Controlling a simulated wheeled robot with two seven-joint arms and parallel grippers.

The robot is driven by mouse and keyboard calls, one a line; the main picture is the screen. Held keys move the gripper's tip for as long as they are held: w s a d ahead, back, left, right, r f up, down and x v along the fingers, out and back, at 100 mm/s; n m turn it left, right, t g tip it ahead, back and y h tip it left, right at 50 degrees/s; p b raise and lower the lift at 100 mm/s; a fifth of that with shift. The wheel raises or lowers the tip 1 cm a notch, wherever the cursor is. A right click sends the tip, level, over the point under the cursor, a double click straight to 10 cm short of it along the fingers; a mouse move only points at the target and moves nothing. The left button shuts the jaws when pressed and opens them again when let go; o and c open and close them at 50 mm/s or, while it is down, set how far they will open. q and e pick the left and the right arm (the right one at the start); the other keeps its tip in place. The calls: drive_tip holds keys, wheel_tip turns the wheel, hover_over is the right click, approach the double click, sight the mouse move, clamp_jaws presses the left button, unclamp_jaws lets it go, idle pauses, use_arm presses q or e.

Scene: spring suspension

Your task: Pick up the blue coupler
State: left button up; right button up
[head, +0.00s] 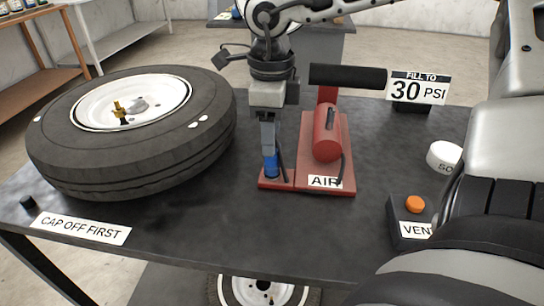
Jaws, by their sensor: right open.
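The blue coupler (271,166) stands upright on the left part of the red base of the air unit (328,140), beside the AIR label. My right gripper (268,150) points straight down over it, with its fingers at the coupler's upper part. The jaws are open, and I cannot tell whether a finger touches the coupler. The coupler's top is partly hidden by the gripper. My left gripper is not in view.
A tyre (60,150) with a brass valve (120,110) lies at left. A small black cap (28,202) sits at the table's left edge. The orange vent button (414,204), white dial (444,157) and 30 PSI sign (418,88) are at right. The front middle of the table (230,225) is clear.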

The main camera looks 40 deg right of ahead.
wheel_tip(320, 180, down, 4)
drive_tip(key=shift+d+r, duration=0.1)
drive_tip(key=shift+d, duration=0.05)
drive_tip(key=shift+f, duration=0.25)
clamp_jaws()
drive_tip(key=shift+r, duration=0.1)
drive_tip(key=shift+r, duration=0.1)
